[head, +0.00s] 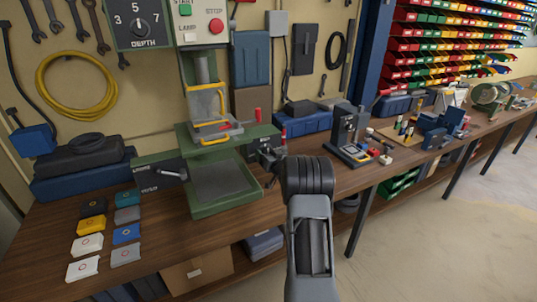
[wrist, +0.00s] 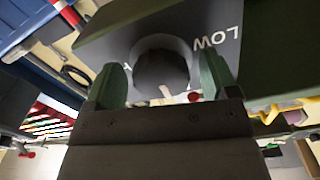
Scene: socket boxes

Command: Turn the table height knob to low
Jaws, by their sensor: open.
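The table height knob (wrist: 161,72) is a dark round knob on a grey-green panel (wrist: 115,38) in the wrist view. The word LOW shows tilted to its upper right; another marking at its left is mostly hidden. A pale mark shows at the knob's lower edge. My gripper (wrist: 160,66) is open, with one green-looking finger on each side of the knob; I cannot tell whether they touch it.
A panel with a DEPTH dial (head: 139,25) hangs at upper left. Several coloured tiles (head: 126,234) lie on the bench (head: 185,255) at left. A small black device (head: 350,135) and small blocks stand right of my gripper.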

